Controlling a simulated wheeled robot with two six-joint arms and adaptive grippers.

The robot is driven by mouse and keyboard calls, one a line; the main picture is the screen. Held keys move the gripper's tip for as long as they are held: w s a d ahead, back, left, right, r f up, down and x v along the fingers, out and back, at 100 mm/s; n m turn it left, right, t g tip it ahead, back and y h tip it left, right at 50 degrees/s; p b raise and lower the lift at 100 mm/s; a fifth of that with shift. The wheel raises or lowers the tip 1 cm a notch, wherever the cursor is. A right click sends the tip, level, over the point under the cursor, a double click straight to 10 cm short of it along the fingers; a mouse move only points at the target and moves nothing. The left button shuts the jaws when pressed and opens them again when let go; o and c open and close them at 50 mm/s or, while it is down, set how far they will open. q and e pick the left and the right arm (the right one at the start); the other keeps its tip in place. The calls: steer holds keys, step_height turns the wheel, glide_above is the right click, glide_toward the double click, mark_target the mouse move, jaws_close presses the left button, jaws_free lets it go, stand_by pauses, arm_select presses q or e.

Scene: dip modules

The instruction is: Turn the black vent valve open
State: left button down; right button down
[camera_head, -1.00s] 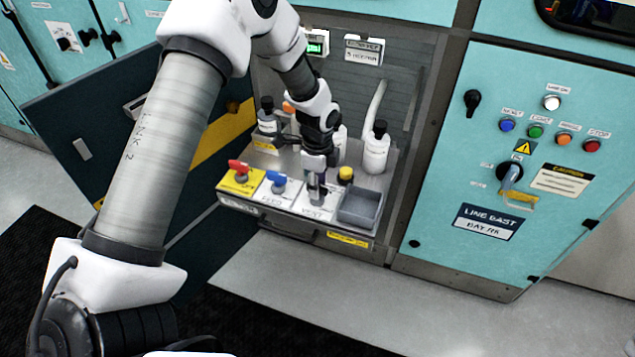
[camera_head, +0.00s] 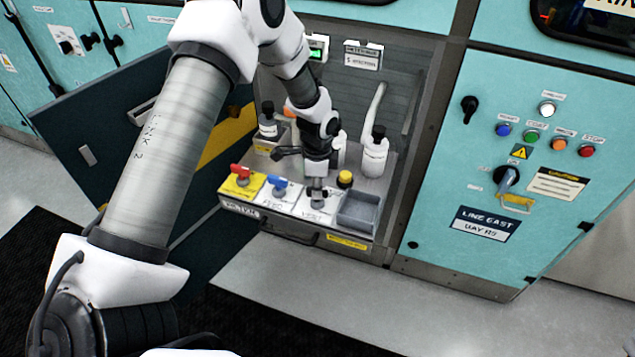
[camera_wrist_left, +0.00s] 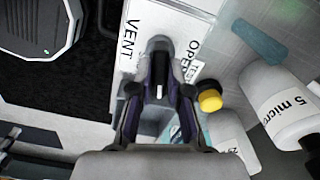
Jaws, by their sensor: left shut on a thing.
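The black vent valve (camera_head: 317,194) sits on the white VENT plate (camera_head: 312,210) at the front of the tray shelf. Its black handle (camera_wrist_left: 160,66) shows in the left wrist view, pointing up and down in that picture, with the VENT and OPEN lettering to either side. My left gripper (camera_head: 317,184) points down on the valve in the head view. In the left wrist view its two fingers (camera_wrist_left: 161,95) stand on either side of the handle and are shut on it. My fingers partly hide the valve's base. My right gripper is not in view.
A red valve (camera_head: 240,172) and a blue valve (camera_head: 277,184) stand to the left. A grey bin (camera_head: 361,210) and a yellow button (camera_head: 345,178) are at the right. White bottles (camera_head: 375,155) stand behind. The open dark door (camera_head: 95,135) is at the left.

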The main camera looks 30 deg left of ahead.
arm_select(q)
steer(key=n+p, duration=0.2)
steer(key=n, duration=0.1)
steer(key=shift+s+r+n, duration=0.1)
steer(key=shift+n, duration=0.3)
steer(key=n+p, duration=0.2)
steer(key=n, duration=0.1)
steer(key=shift+n, duration=0.3)
steer(key=n+p, duration=0.2)
steer(key=n, duration=0.1)
steer(key=shift+n, duration=0.3)
steer(key=shift+n+p, duration=1.1)
steer(key=shift+n, duration=0.8)
steer(key=shift+f, duration=0.2)
steer(key=c, duration=1.1)
jaws_free()
steer(key=shift+r, duration=0.15)
